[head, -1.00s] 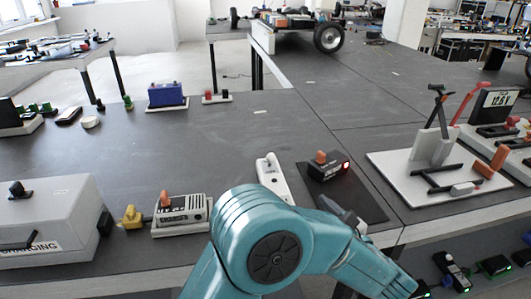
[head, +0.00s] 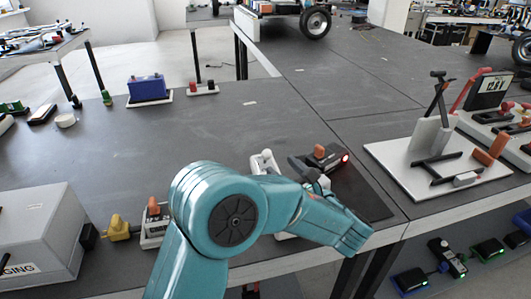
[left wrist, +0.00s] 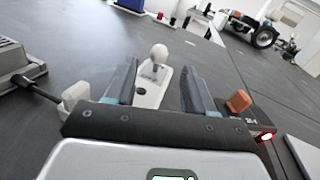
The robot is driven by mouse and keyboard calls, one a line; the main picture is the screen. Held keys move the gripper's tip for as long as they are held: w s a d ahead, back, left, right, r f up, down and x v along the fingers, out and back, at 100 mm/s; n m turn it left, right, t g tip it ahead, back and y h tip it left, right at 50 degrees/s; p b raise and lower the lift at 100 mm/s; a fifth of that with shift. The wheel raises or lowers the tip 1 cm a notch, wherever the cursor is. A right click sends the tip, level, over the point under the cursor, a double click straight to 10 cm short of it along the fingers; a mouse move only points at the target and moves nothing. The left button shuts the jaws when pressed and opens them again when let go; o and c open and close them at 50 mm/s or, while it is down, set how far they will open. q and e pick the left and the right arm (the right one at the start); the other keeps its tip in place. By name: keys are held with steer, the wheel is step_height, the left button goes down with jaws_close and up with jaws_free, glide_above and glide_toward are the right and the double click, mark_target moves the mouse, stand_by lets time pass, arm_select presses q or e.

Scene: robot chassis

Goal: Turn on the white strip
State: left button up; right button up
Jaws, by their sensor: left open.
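The white strip (head: 263,160) lies on the dark bench in the head view, its near part hidden behind my left arm. In the left wrist view the strip (left wrist: 149,94) shows between the fingers, with a round white knob (left wrist: 158,54) standing up from it. My left gripper (left wrist: 160,78) is open and empty, one finger on each side of the strip in that view. I cannot tell its height above the strip. In the head view the left gripper (head: 318,183) is partly hidden by its own wrist. My right gripper is not in view.
A black box with an orange knob and a lit red light (head: 322,160) stands right of the strip. A light box with an orange knob (head: 153,222) and a yellow plug (head: 118,230) are to the left. A white stand (head: 436,165) is farther right.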

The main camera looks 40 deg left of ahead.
mark_target(269, 155)
arm_select(q)
steer(key=x, duration=0.8)
steer(key=shift+a, duration=0.2)
